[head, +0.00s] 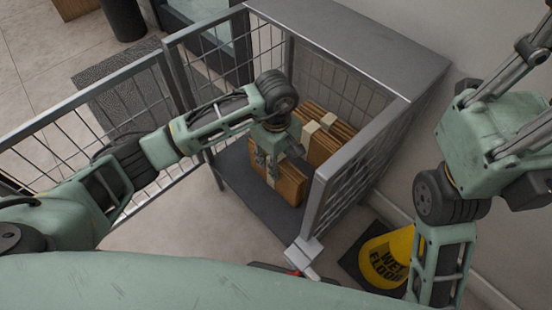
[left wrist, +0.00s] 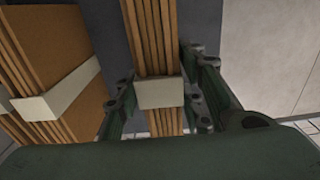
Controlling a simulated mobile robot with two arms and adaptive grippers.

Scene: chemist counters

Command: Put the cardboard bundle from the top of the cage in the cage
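The cage (head: 398,110) is a grey wire-mesh cart with its near left side open. Its flat top panel (head: 350,40) is bare. My left arm reaches in through the open side. My left gripper (head: 266,160) is low inside, with its fingers on either side of a brown cardboard bundle (head: 290,188) with a pale band. In the left wrist view the bundle (left wrist: 153,40) stands between the fingers (left wrist: 160,95), which look closed against it. The bundle appears upright at the cage floor (head: 232,165); its underside is hidden. My right gripper is out of view.
Other banded cardboard bundles (head: 325,140) stand inside the cage to the right; one (left wrist: 50,60) is close left of my gripper in the wrist view. An open mesh door (head: 90,120) extends left. A yellow wet-floor sign (head: 388,258) stands right of the cage.

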